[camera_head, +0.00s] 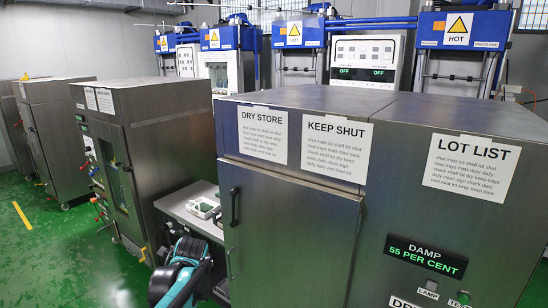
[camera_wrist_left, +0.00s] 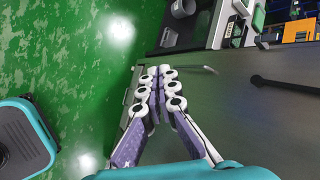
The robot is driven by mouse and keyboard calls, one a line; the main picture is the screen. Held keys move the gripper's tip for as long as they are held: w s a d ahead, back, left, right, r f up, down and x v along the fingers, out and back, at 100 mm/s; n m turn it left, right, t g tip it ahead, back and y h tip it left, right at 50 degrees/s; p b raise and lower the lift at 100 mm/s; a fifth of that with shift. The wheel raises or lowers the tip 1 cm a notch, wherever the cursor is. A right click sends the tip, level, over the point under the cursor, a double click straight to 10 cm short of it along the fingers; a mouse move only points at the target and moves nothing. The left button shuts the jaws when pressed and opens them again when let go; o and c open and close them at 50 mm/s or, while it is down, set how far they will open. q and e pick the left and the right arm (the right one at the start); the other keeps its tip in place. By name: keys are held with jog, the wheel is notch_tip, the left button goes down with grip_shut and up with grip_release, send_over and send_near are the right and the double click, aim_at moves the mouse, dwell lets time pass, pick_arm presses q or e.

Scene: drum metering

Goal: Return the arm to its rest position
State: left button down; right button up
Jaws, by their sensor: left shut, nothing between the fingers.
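My left gripper (camera_wrist_left: 160,72) shows in the left wrist view with its two fingers together and nothing between them. It is in front of a grey steel cabinet face (camera_wrist_left: 230,125), with green floor to its left; I cannot tell whether it touches the steel. In the head view, a teal and black part of my arm shows low in the picture, left of the steel cabinet with the "DRY STORE" sign (camera_head: 263,134). The fingers cannot be made out there. My right gripper is in neither view.
The cabinet door (camera_head: 285,230) looks closed, with a black handle (camera_head: 234,207) standing out from it. A bench (camera_head: 183,212) with a white tray (camera_head: 203,208) fills the gap beside another steel cabinet (camera_head: 165,135). Blue presses stand behind. Green floor (camera_head: 60,265) is clear at lower left.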

pick_arm(q)
jog(key=s+d+f+n+h, duration=0.1)
jog(key=s+d+n, duration=0.2)
jog(key=s+n, duration=0.5)
jog(key=s+d+f+n+h, duration=0.1)
jog(key=s+n, duration=0.8)
jog(key=s, duration=1.3)
jog(key=d+f, duration=0.1)
jog(key=d, duration=0.1)
jog(key=shift+d+h, duration=0.3)
jog(key=shift+h, duration=0.1)
